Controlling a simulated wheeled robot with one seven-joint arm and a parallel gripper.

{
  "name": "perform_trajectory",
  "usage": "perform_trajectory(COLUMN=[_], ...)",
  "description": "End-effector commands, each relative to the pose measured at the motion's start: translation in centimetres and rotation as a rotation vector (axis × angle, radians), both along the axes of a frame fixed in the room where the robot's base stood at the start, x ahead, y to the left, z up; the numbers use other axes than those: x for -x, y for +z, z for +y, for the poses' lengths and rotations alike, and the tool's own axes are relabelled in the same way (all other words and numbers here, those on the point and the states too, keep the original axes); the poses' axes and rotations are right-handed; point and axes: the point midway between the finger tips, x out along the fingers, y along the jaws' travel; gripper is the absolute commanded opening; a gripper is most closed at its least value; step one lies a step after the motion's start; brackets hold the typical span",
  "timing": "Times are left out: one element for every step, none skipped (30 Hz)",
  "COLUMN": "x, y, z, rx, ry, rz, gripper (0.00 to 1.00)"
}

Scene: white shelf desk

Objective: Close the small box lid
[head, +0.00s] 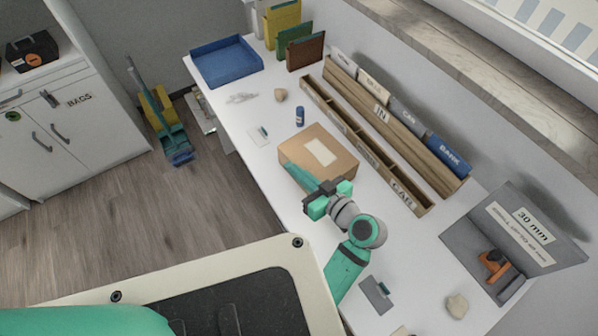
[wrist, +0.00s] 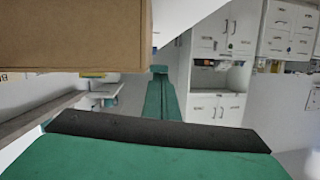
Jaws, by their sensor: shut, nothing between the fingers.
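The small cardboard box (head: 328,148) sits on the white desk with a pale label on its top. Its top looks flat and closed in the head view. In the wrist view the box (wrist: 75,35) fills the upper left as a brown side close to the camera. My gripper (head: 291,167) is shut and empty, its green fingers beside the box's near left edge. In the wrist view the fingers (wrist: 161,95) lie together, to the right of the box. I cannot tell whether they touch it.
A grey case (head: 515,245) with an upright lid labelled "30 mm" holds an orange tool at the right. A wooden divider rack (head: 365,140) runs behind the box. A blue tray (head: 226,62) is at the far left. A small blue cylinder (head: 300,116) stands just beyond the box.

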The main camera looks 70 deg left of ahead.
Motion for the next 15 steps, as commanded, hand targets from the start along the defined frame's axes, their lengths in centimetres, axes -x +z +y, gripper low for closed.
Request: perform_trajectory(x=[0.0,0.0,0.0,0.0,0.0,0.0,0.0,-0.1,0.0,-0.1,-0.5,-0.7,-0.9,-1.2,-1.4], y=[0.0,0.1,0.5,0.8,1.2,1.8,2.4,3.0,3.8,4.4,4.3,4.5,4.6,4.7,5.0], z=[0.0,0.0,0.0,0.0,0.0,0.0,0.0,0.0,0.0,-0.1,-0.9,-1.8,-2.4,-3.0,-3.7], rx=[0.005,0.005,0.004,0.003,0.002,0.001,0.000,0.000,-0.001,-0.002,-0.001,0.000,0.000,-0.001,0.000], ry=[0.000,0.000,0.000,0.001,0.001,0.001,0.000,0.001,0.001,0.000,-0.006,-0.005,-0.006,-0.006,-0.005], rz=[0.000,-0.001,-0.001,-0.002,-0.003,-0.005,-0.005,-0.006,-0.006,-0.007,-0.002,-0.001,-0.002,-0.001,-0.001], gripper=[0.00,0.00,0.00,0.00,0.00,0.00,0.00,0.00,0.00,0.00,0.00,0.00,0.00,0.00,0.00])
